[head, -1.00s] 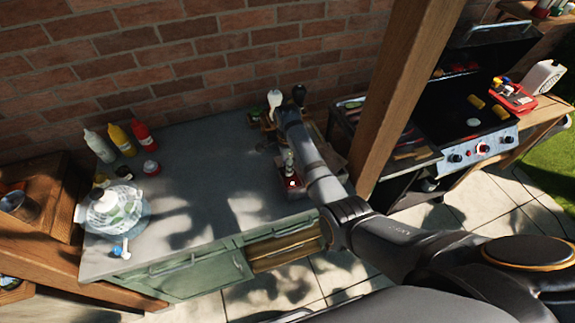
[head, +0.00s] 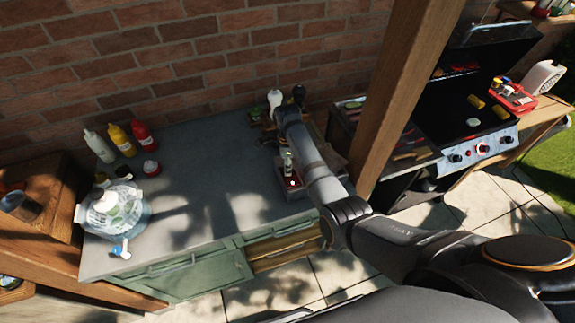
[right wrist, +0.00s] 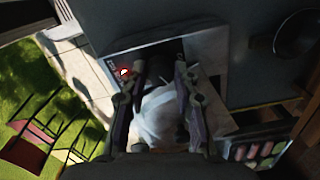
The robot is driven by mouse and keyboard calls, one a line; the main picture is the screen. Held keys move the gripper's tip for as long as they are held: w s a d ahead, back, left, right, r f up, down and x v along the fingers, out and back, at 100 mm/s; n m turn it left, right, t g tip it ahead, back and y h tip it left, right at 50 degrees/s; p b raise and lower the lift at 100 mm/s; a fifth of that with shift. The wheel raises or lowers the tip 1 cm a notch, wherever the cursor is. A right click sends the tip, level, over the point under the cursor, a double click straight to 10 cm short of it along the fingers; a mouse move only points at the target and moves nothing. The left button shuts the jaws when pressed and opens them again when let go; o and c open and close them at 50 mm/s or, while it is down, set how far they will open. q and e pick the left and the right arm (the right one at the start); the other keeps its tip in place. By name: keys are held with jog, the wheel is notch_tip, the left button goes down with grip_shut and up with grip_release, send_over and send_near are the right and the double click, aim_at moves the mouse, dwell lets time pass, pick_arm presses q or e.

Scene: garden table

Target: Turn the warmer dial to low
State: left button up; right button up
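The warmer (head: 277,186) appears to be the low box with a dark red front panel on the right part of the green counter. A small red and white spot on its panel (right wrist: 124,72) shows in the right wrist view; I cannot tell whether it is the dial or a lamp. My right gripper (right wrist: 160,70) is over the box, fingers apart, beside that spot. A blurred whitish thing (right wrist: 158,115) shows between the fingers; I see no clear grip on it. In the head view my right arm covers part of the box. My left gripper is not in view.
The counter (head: 205,190) is clear in its middle. A wooden post (head: 405,95) rises right of my arm, with a grill (head: 465,105) beyond. A brick wall is behind.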

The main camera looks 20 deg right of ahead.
jog(key=o, duration=0.4)
notch_tip(320, 180, up, 12)
dwell(0.4)
